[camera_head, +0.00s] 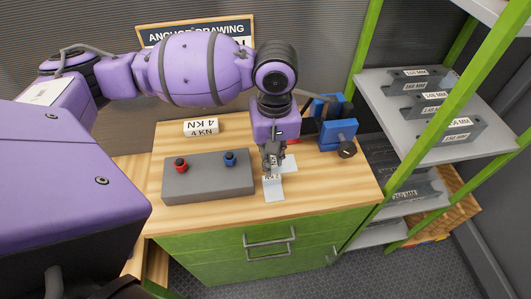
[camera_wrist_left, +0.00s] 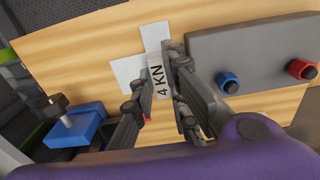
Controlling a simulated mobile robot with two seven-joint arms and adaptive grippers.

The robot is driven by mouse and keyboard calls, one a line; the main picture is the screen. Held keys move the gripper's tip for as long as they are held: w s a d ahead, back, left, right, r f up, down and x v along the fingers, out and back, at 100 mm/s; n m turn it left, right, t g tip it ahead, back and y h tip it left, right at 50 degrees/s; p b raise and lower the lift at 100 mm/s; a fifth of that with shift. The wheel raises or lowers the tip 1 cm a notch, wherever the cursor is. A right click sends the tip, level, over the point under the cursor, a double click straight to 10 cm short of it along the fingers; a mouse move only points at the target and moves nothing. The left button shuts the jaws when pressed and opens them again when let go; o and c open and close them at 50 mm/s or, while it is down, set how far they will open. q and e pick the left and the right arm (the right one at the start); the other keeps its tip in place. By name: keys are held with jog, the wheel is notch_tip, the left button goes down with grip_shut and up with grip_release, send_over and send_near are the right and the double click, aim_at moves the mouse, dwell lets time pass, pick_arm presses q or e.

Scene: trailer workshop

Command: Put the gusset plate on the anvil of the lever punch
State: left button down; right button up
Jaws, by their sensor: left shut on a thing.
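My left gripper (camera_head: 270,167) points down over the workbench, just right of the grey block with red and blue knobs. In the left wrist view its fingers are shut on a narrow grey-white piece marked 4 KN (camera_wrist_left: 159,82). Flat pale plates (camera_head: 274,189) show beneath and beside the fingers, and also in the left wrist view (camera_wrist_left: 127,70). I cannot tell whether the held piece or a pale plate is the gusset plate. A blue device with a black knob (camera_head: 338,135) stands to the right. No lever punch or anvil can be made out for certain. My right gripper is not in view.
The grey block (camera_head: 208,183) carries a red knob (camera_head: 180,164) and a blue knob (camera_head: 230,158). A white 4 KN block (camera_head: 200,127) lies behind it. A rack (camera_head: 435,130) with labelled grey pieces stands right. The bench's front left strip is bare.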

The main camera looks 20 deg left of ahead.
pick_arm(q)
jog(key=w+a+f, duration=0.1)
jog(key=w+f, duration=0.1)
jog(key=w+a+f, duration=0.1)
jog(key=w+f, duration=0.1)
jog(key=w+f+b, duration=0.1)
jog(key=w+f, duration=0.1)
jog(key=shift+w+a+f, duration=0.2)
jog(key=shift+a+f, duration=0.05)
jog(key=shift+a, duration=0.15)
jog(key=shift+w+f, duration=0.1)
jog(key=shift+f, duration=1.5)
jog(key=shift+f, duration=0.1)
jog(key=c, duration=1.7)
grip_release()
jog(key=shift+c, duration=0.2)
